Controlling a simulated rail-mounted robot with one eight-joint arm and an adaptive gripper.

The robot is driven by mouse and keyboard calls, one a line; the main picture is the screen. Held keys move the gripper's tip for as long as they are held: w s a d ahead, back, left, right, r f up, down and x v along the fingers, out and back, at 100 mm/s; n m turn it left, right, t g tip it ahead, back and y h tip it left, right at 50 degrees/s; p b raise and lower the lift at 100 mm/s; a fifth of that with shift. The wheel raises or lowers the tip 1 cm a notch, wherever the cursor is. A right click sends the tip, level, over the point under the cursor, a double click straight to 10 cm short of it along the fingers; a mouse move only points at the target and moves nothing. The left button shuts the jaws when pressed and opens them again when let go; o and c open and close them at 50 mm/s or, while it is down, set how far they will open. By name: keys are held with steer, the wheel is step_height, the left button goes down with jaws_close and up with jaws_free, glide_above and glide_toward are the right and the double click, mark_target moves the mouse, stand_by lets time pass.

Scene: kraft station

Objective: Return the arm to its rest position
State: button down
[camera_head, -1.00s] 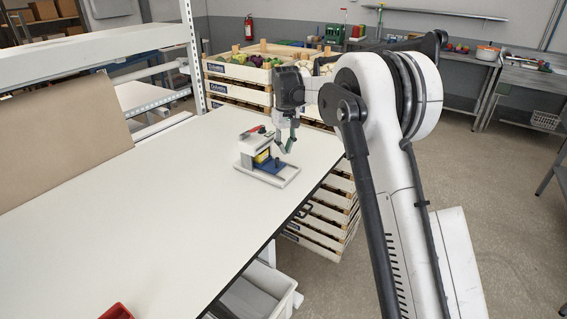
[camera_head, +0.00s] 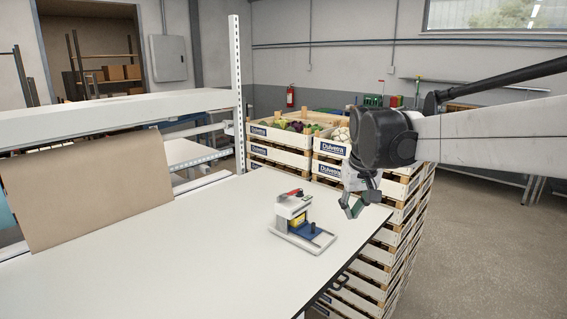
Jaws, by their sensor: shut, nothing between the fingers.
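My gripper (camera_head: 352,208) hangs at the end of my arm, right of the middle of the view. It is shut and empty, and it appears just above or beyond the right edge of the white table (camera_head: 150,262). My arm reaches in from the right edge of the view.
Stacked crates (camera_head: 335,170) with produce stand behind and beside the table's right end. A brown board (camera_head: 85,190) stands at the left under a white shelf (camera_head: 130,108) with an upright post (camera_head: 238,90). The table's front is clear. Open floor (camera_head: 480,250) lies at the right.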

steer(key=s+d+f+t+b, duration=0.1)
steer(key=s+f, duration=0.2)
steer(key=s, duration=0.6)
steer(key=s+d+f+m+t, duration=0.1)
steer(key=s+f, duration=0.2)
steer(key=s, duration=0.6)
steer(key=s+d+f+m+t+b, duration=0.1)
steer(key=s+f+t, duration=0.1)
steer(key=s, duration=0.8)
steer(key=shift+f+b, duration=0.35)
steer(key=shift+f, duration=0.5)
